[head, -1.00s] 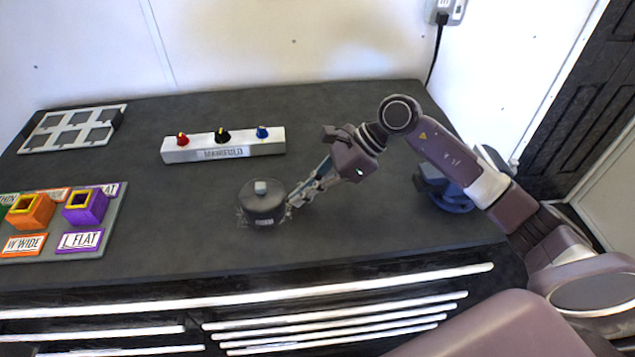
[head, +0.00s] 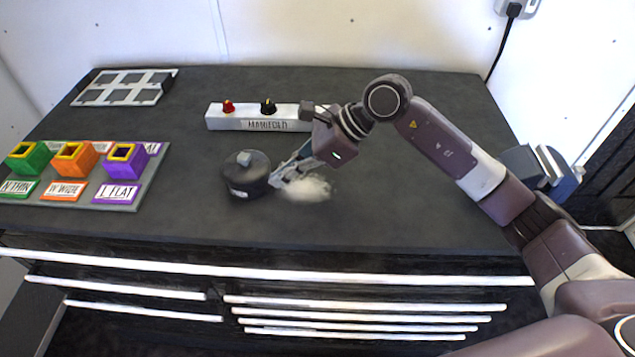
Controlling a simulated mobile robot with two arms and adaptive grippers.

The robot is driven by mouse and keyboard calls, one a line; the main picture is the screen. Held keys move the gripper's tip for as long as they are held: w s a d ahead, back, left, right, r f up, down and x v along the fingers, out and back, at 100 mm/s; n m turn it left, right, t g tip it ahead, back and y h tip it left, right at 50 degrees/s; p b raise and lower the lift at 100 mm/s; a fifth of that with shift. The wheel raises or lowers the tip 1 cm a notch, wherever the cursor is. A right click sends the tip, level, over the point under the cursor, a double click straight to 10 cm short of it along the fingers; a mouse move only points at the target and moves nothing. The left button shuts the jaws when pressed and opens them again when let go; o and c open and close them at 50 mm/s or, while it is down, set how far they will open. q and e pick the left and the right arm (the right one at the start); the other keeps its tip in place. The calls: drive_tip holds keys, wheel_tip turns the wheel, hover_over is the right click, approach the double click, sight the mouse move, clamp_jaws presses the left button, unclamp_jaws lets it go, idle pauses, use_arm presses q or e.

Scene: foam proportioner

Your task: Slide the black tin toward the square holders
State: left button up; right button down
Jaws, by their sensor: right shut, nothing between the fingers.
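The black tin (head: 246,176), round with a grey knob on its lid, stands upright on the dark worktop. The square holders are on a grey board at the left: a green one (head: 29,158), an orange one (head: 75,159) and a purple one (head: 126,162). My right gripper (head: 277,180) is shut and empty, with its fingertips against or very near the tin's right side. A patch of white powder (head: 305,188) lies on the worktop under and beside the fingers. My left gripper is not in view.
The white manifold block (head: 262,117) with red and black knobs stands behind the tin; my arm covers its right end. A grey rack with square openings (head: 125,87) lies at the back left. The worktop (head: 190,205) between tin and holder board is clear.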

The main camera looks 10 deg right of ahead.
sight(246, 169)
drive_tip(key=a+b, duration=0.1)
drive_tip(key=a, duration=0.1)
drive_tip(key=w+a, duration=0.1)
drive_tip(key=a, duration=0.2)
drive_tip(key=w+a+b, duration=0.1)
drive_tip(key=a, duration=0.2)
drive_tip(key=shift+b, duration=0.35)
drive_tip(key=shift+a, duration=0.3)
